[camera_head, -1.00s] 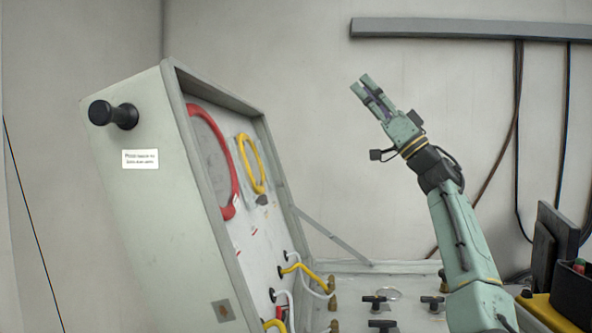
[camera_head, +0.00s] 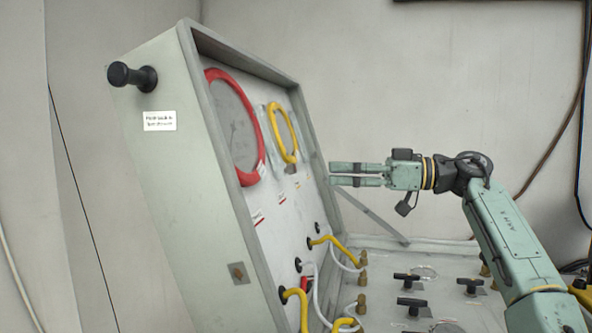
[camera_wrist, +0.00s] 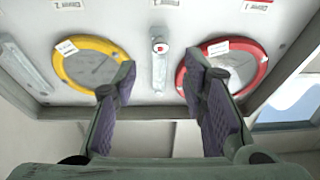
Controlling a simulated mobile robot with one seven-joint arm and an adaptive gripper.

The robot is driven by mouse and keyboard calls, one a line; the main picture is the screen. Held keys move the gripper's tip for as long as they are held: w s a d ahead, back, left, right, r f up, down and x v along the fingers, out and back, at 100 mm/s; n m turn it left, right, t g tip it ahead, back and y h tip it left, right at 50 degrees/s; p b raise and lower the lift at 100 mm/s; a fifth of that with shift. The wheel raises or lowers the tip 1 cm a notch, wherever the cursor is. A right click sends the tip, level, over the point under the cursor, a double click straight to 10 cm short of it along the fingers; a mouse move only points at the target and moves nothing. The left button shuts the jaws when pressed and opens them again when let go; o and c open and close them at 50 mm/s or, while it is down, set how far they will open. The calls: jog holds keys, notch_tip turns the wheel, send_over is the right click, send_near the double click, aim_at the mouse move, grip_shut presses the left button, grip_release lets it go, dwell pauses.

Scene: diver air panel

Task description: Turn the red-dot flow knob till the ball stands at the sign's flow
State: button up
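In the wrist view, a clear flow tube (camera_wrist: 159,72) stands between the two ringed gauges. A red dot (camera_wrist: 162,48) marks the knob at its upper end in the picture. I cannot make out the ball. A second tube (camera_wrist: 25,65) shows at the left edge. My gripper (camera_wrist: 160,82) is open and empty, its fingers spread either side of the middle tube in the picture. In the head view my gripper (camera_head: 334,174) points left toward the panel face, apparently apart from it. A white sign (camera_head: 159,121) is on the case's side; its writing is too blurred to read.
A red-ringed gauge (camera_head: 262,128) and a yellow-ringed gauge (camera_head: 284,133) are on the tilted panel. Yellow hoses (camera_head: 333,243) and white hoses loop below them. Several black T-handles (camera_head: 411,303) stand on the lower deck. A lid stay (camera_head: 372,215) slants under my gripper.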

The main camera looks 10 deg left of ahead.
aim_at(295, 169)
jog(key=a, duration=0.4)
jog(key=a+p, duration=0.1)
jog(key=a, duration=0.3)
jog(key=shift+s+a, duration=0.2)
jog(key=shift+a, duration=0.1)
jog(key=shift+c, duration=0.5)
grip_shut()
